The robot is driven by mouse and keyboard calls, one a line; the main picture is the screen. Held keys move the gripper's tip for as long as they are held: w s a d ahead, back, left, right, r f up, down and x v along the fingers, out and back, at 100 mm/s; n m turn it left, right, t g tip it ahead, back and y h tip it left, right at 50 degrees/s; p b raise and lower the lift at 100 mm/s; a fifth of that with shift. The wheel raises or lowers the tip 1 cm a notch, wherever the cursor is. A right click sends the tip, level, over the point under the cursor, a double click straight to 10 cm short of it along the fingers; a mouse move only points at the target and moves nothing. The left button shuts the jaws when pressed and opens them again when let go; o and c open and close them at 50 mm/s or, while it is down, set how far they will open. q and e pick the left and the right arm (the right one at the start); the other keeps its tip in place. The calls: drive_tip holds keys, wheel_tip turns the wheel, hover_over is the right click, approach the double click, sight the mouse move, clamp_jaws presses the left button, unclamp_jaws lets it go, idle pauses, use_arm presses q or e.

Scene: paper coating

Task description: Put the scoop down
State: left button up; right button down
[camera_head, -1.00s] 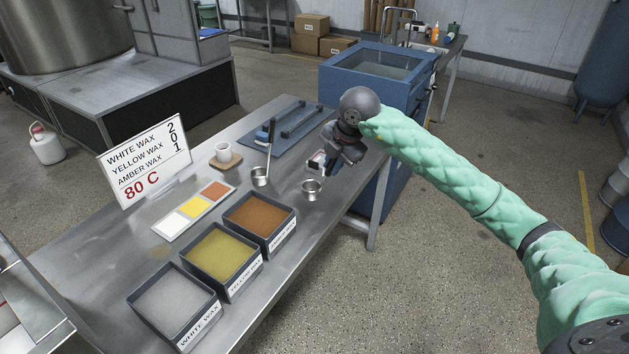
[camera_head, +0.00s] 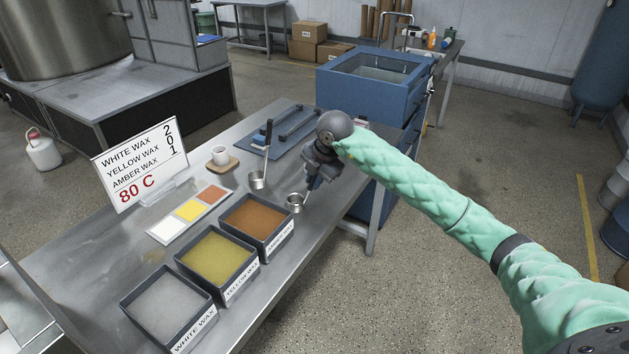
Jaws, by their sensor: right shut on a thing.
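A small metal scoop (camera_head: 295,203) is near the table's right edge, beside the amber wax bin. My right gripper (camera_head: 313,183) is just above and to the right of its cup, shut on the scoop's handle, which is mostly hidden by the gripper. I cannot tell whether the cup touches the table. My left gripper is not in view.
Bins of amber wax (camera_head: 257,219), yellow wax (camera_head: 218,256) and white wax (camera_head: 169,305) line the table (camera_head: 85,255). A blue basin unit (camera_head: 365,100) stands behind.

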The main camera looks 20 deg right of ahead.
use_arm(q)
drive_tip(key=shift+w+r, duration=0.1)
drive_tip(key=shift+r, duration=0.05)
use_arm(e)
drive_tip(key=c, duration=1.4)
unclamp_jaws()
drive_tip(key=shift+o, duration=0.2)
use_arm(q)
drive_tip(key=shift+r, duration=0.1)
